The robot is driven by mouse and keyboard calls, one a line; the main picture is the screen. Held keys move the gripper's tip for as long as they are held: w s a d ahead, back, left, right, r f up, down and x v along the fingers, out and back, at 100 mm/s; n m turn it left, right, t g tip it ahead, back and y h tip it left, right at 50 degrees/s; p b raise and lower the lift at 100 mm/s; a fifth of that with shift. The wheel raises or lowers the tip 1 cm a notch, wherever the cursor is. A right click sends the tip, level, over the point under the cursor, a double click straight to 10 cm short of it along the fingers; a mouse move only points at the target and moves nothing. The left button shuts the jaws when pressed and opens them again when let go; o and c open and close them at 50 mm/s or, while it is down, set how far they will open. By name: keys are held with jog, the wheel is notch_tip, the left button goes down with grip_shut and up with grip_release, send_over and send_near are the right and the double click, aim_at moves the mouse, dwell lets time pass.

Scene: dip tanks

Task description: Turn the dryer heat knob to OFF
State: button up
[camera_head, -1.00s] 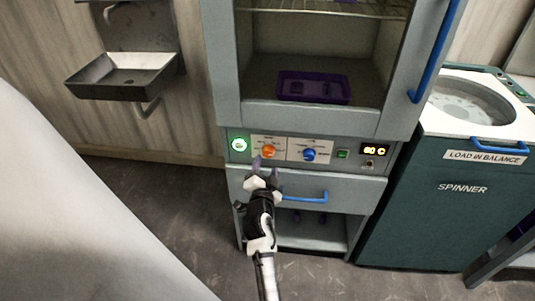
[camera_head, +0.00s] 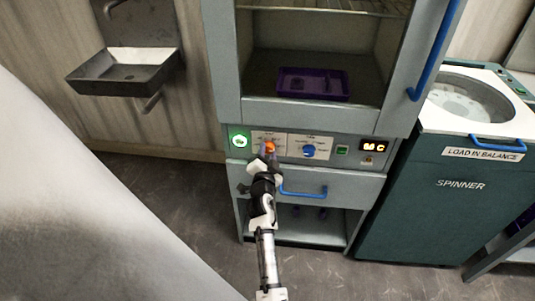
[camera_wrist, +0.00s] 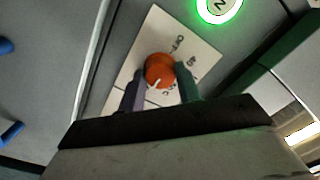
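The orange heat knob (camera_head: 270,147) is on the dryer's control panel, on a white label plate. In the wrist view the knob (camera_wrist: 159,70) has a white pointer mark at its lower left edge. Printing that looks like OFF is on the plate at its upper right. My gripper (camera_head: 268,156) is at the panel, in front of the knob. In the wrist view its two fingers (camera_wrist: 159,76) are apart, one at each side of the knob. The right finger looks very close to the knob; I cannot tell if either touches.
A blue knob (camera_head: 308,151), a green button (camera_head: 342,150) and a lit display (camera_head: 373,146) are to the right. A glowing green button (camera_head: 240,141) is at the left. A blue drawer handle (camera_head: 304,192) is below. The spinner (camera_head: 450,195) stands at right, a sink (camera_head: 125,72) at left.

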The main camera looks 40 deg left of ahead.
jog(key=shift+c, duration=0.7)
